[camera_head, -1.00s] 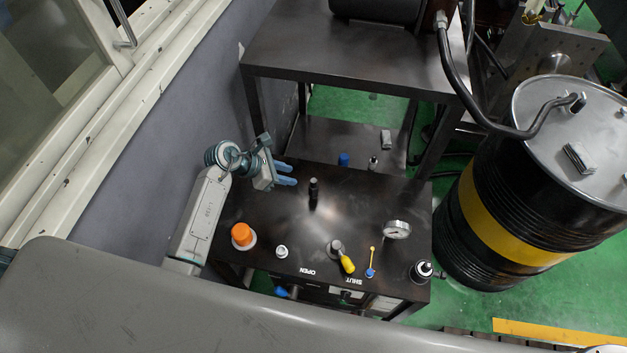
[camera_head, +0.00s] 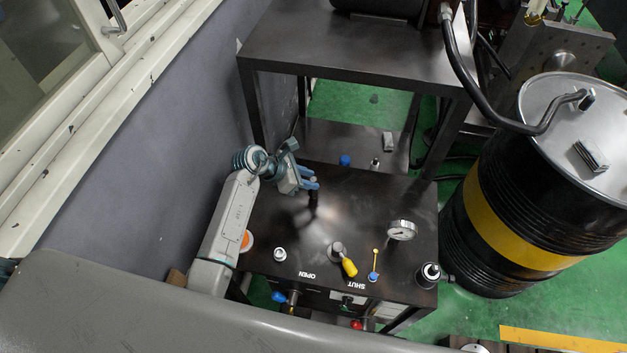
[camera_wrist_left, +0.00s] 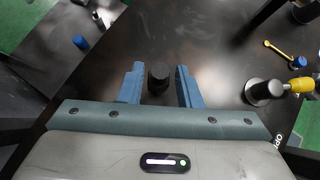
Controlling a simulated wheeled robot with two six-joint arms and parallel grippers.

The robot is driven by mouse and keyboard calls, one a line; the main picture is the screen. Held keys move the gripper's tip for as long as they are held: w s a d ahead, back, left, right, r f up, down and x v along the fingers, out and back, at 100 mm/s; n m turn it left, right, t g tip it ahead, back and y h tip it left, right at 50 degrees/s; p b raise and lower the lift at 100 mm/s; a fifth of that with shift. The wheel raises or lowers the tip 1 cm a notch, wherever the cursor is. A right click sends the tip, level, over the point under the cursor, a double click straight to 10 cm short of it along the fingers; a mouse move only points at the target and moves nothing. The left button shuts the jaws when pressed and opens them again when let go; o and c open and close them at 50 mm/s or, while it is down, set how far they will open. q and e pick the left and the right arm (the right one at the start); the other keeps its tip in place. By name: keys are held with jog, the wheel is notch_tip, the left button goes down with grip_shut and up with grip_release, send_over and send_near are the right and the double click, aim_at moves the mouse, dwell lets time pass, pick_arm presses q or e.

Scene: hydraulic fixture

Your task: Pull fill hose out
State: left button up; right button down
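My left gripper (camera_head: 314,184) is at a short black upright post (camera_head: 313,201) on the dark metal fixture top (camera_head: 375,195). In the left wrist view its blue fingers (camera_wrist_left: 158,80) are apart, with the post's black round top (camera_wrist_left: 158,72) between them and a gap on each side. A dark bent hose (camera_head: 500,118) runs from the upper right down to the lid of the black and yellow drum (camera_head: 500,215). I cannot tell whether the post belongs to a hose. My right gripper is not in view.
The fixture top holds a white-capped knob (camera_head: 279,254), a yellow-handled valve (camera_head: 348,267), a gauge (camera_head: 402,230) and a black fitting (camera_head: 428,273). A higher dark table (camera_head: 345,45) stands behind; a grey wall (camera_head: 150,160) is at left.

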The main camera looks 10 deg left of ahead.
pick_arm(q)
grip_shut()
jog(key=shift+r+p, duration=1.75)
jog(key=shift+r, duration=0.8)
